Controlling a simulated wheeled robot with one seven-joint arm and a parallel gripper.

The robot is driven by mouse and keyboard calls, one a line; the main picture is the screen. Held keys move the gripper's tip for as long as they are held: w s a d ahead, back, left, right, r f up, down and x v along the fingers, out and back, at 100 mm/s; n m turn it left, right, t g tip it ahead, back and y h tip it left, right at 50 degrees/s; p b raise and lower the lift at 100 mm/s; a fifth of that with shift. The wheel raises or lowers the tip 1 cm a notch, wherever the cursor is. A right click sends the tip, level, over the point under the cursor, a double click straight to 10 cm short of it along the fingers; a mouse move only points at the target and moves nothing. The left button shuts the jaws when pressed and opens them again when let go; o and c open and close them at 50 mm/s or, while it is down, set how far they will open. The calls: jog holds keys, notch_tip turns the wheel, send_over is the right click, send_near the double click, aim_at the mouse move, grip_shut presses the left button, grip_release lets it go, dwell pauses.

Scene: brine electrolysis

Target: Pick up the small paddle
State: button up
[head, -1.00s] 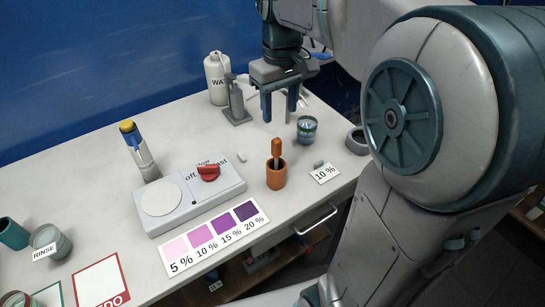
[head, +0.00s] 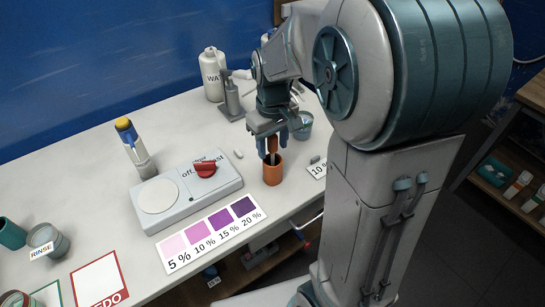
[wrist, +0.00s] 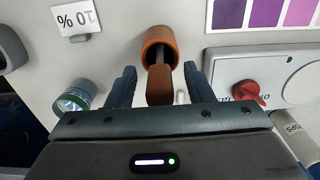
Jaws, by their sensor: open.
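The small paddle (head: 272,147) has a brown-orange handle and stands upright in an orange-brown cup (head: 273,171) on the table. My gripper (head: 271,147) is open above the cup, with its fingers at either side of the paddle's handle. In the wrist view the paddle (wrist: 160,84) lies between the two fingers of my gripper (wrist: 161,82), with gaps on both sides. The cup (wrist: 158,43) shows beyond it. The paddle's lower end is hidden inside the cup.
A stirrer plate (head: 188,193) with a red knob stands left of the cup. A glass jar (head: 303,126) stands behind and right, near the "10 %" card (head: 318,170). A colour card (head: 212,233) lies in front. A white bottle (head: 214,75) stands at the back.

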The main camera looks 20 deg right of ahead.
grip_shut()
jog(key=shift+r, duration=0.1)
